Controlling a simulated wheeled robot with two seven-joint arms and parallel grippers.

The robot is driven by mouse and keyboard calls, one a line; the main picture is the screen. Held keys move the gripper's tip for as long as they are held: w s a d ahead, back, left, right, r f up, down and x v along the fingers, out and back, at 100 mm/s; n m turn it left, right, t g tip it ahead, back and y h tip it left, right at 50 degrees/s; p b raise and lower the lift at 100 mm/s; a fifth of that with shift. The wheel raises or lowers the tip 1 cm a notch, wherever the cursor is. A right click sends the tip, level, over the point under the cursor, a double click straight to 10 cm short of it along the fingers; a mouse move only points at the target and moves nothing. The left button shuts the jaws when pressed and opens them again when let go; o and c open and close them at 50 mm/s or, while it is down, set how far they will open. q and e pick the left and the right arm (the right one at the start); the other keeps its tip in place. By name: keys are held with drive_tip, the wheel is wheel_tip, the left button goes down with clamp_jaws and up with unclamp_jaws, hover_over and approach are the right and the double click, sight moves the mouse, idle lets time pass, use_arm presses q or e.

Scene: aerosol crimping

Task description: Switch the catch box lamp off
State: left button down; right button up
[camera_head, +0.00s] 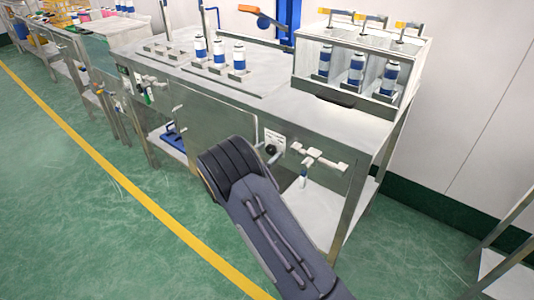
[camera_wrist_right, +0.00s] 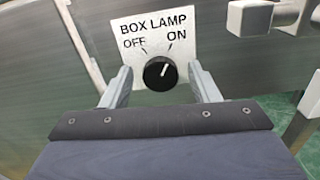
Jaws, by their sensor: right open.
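The box lamp switch is a black round knob (camera_wrist_right: 160,73) on a white plate (camera_wrist_right: 168,30) marked BOX LAMP, OFF on the left and ON on the right. Its white pointer line leans up and right, toward ON. My right gripper (camera_wrist_right: 160,76) is open, one finger on each side of the knob, with a gap visible on both sides. In the head view the plate (camera_head: 275,138) and knob (camera_head: 271,149) sit on the bench's front panel, just beyond my right arm, which hides most of the gripper. The catch box (camera_head: 387,48) stands on the bench's right end, holding several cans. My left gripper is out of view.
White pipe fittings (camera_head: 318,157) stick out from the panel right of the plate; a grey block (camera_wrist_right: 250,17) juts out there in the wrist view. The steel bench (camera_head: 345,120) carries more blue-and-white cans (camera_head: 219,55). Green floor left of the bench is open.

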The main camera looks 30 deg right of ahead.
drive_tip(key=c, duration=1)
drive_tip(key=shift+o, duration=0.2)
drive_tip(key=shift+r+n+p, duration=0.2)
drive_tip(key=shift+n+p, duration=1.2)
drive_tip(key=shift+p, duration=0.15)
drive_tip(key=n+p, duration=0.2)
drive_tip(key=shift+n, duration=0.4)
drive_tip(key=n+p, duration=0.2)
drive_tip(key=n, duration=0.1)
drive_tip(key=shift+w+a+f, duration=0.1)
drive_tip(key=shift+f, duration=0.05)
drive_tip(key=shift+f+n+p, duration=0.1)
drive_tip(key=shift+n+p, duration=0.6)
drive_tip(key=shift+n, duration=1)
drive_tip(key=o, duration=1)
drive_tip(key=shift+c, duration=0.2)
